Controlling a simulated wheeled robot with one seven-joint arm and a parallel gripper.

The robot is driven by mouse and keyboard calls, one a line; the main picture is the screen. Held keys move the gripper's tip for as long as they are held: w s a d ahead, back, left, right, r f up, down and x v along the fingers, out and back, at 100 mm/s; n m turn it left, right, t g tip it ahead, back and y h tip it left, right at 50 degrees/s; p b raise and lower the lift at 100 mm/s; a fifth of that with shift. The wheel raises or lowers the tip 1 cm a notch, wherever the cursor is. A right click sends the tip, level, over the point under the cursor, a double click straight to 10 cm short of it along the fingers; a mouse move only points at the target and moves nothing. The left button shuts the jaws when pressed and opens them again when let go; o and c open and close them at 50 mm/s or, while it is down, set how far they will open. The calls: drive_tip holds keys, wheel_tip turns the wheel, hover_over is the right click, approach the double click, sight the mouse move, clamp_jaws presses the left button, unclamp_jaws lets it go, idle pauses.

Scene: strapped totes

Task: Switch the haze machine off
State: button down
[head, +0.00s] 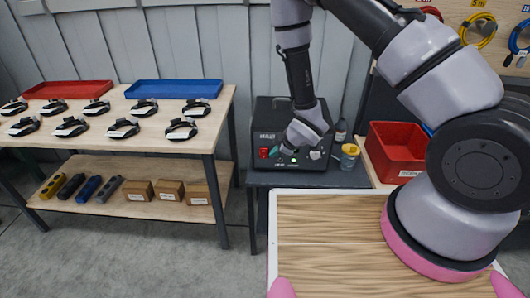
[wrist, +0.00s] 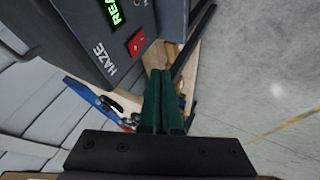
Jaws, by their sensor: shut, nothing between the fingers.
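The haze machine (head: 262,119) is a black box on a small dark table, and its front faces me. In the wrist view the haze machine (wrist: 80,42) shows the word HAZE, a lit green display (wrist: 113,11) and a red switch (wrist: 137,41). The red switch (head: 264,153) is at the left of the front panel in the head view. My gripper (wrist: 160,74) is shut and empty, its green fingers together, beside the panel near the switch. I cannot tell whether it touches anything. My arm hides part of the machine's front in the head view.
A bench (head: 150,141) at left carries headsets, with a red tray (head: 68,90) and a blue tray (head: 173,89) behind them. A yellow tin (head: 349,158) and a bottle (head: 341,130) stand right of the machine. A red bin (head: 397,150) is farther right.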

approach(261, 154)
drive_tip(key=shift+s+x, duration=0.15)
drive_tip(key=shift+x, duration=1.2)
drive_tip(key=shift+s+x, duration=0.15)
drive_tip(key=shift+x, duration=1.2)
drive_tip(key=shift+f, duration=0.15)
drive_tip(key=shift+w, duration=0.45)
drive_tip(key=shift+s, duration=0.15)
drive_tip(key=shift+r, duration=0.2)
